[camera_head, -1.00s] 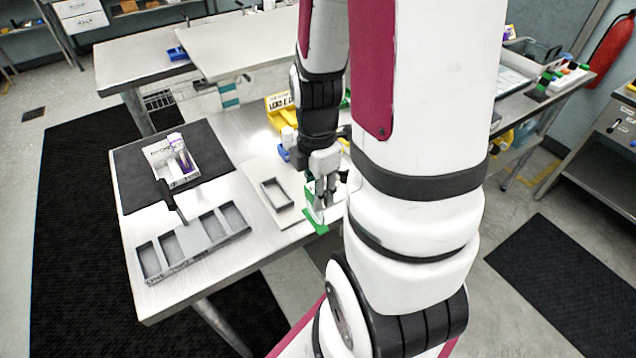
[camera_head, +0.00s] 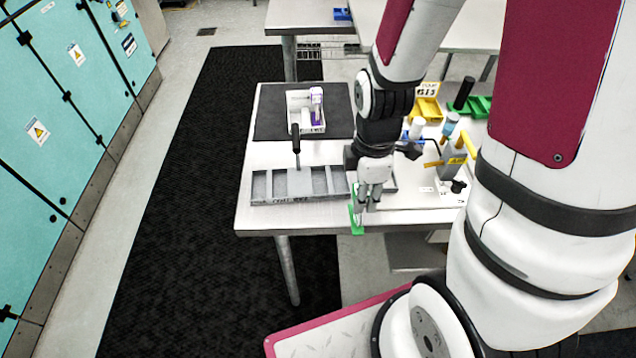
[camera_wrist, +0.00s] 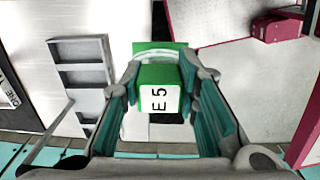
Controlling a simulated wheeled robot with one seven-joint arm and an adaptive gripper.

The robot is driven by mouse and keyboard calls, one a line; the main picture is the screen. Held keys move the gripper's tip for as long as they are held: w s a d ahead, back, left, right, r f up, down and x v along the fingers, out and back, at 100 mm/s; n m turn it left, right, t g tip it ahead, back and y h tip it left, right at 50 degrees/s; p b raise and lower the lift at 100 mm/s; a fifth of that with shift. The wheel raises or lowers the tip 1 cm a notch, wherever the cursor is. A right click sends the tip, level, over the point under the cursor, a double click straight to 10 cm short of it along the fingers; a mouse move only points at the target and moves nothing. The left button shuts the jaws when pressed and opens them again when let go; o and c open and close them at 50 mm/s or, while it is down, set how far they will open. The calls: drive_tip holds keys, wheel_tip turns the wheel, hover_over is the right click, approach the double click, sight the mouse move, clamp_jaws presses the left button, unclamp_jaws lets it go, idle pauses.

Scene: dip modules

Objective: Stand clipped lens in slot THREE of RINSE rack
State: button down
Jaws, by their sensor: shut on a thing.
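In the head view the green part of the clipped lens (camera_head: 355,218) hangs below the fingertips, near the table's front edge. A grey slotted rack (camera_head: 292,184) with a black upright handle stands left of my gripper. It also shows in the wrist view (camera_wrist: 84,67). Its front lettering is too small to read surely.
A white tray with purple-marked items (camera_head: 305,110) stands on a dark mat (camera_head: 268,115) behind the rack. Yellow bin (camera_head: 426,110), bottles and a yellow-armed stand (camera_head: 452,172) crowd the table's right side. Bare table (camera_head: 256,215) shows at the front left corner.

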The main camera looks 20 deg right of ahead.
drive_tip(key=w+a+f+b, duration=0.1)
drive_tip(key=w+f, duration=0.1)
drive_tip(key=w, duration=0.6)
drive_tip(key=w+a+f+b, duration=0.1)
drive_tip(key=w+a+f, duration=0.1)
drive_tip(key=w, duration=0.6)
drive_tip(key=shift+f, duration=0.55)
drive_tip(key=c, duration=1.2)
unclamp_jaws()
drive_tip(key=shift+f, duration=0.15)
